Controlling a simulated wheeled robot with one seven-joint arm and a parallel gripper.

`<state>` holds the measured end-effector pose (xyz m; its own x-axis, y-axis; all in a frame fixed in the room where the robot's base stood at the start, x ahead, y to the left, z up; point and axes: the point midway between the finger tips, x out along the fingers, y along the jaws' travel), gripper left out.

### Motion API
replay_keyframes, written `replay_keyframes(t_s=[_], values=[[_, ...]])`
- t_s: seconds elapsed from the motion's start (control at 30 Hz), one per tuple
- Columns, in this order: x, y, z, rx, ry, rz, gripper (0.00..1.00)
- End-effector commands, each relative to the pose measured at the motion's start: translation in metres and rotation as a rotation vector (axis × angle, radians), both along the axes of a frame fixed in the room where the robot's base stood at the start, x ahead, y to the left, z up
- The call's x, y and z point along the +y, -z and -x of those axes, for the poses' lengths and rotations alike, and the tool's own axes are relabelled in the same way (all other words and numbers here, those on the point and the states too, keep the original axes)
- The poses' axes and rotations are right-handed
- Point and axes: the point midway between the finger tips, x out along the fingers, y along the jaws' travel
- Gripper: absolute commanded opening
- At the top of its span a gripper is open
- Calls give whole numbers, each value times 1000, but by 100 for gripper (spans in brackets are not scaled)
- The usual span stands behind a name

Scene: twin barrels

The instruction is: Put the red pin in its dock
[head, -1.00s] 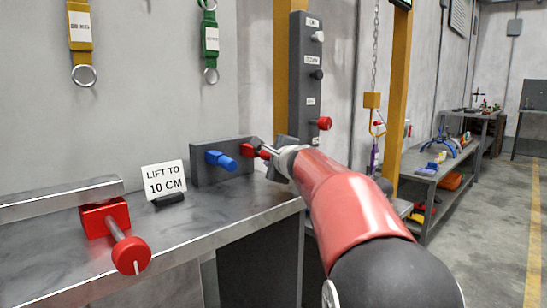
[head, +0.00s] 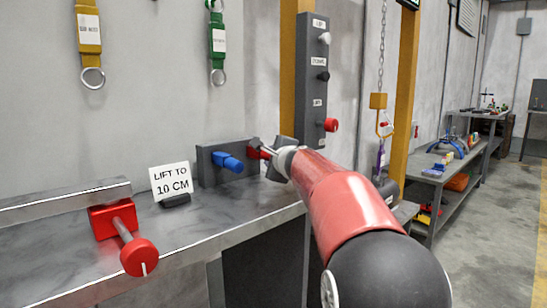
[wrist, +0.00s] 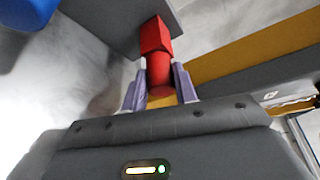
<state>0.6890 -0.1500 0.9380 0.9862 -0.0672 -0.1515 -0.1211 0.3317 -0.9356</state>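The red pin (wrist: 158,78) shows in the wrist view as a red cylinder with a squarer red part behind it, up against a dark grey plate. My gripper (wrist: 160,85) has a finger on each side of the cylinder and looks shut on it. In the head view my gripper (head: 269,150) is at the right part of the grey dock block (head: 206,172), with the red pin (head: 254,153) between it and the block's face. How deep the pin sits in the block is hidden.
A blue pin (head: 228,162) sticks out of the same block, just left of the red one. A "LIFT TO 10 CM" sign (head: 170,180) and a red-knobbed lever (head: 138,256) are on the bench to the left. A dark post (head: 310,80) with knobs rises behind my arm.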

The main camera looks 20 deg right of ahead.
Motion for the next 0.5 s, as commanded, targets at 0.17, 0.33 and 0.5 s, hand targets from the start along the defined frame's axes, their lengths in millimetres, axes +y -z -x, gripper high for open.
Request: replay_keyframes(t_s=[0.17, 0.33, 0.5], values=[[0, 0, 0, -1, 0, 0, 52], [0, 0, 0, 0, 0, 0, 53], [0, 0, 4, -1, 1, 0, 53]])
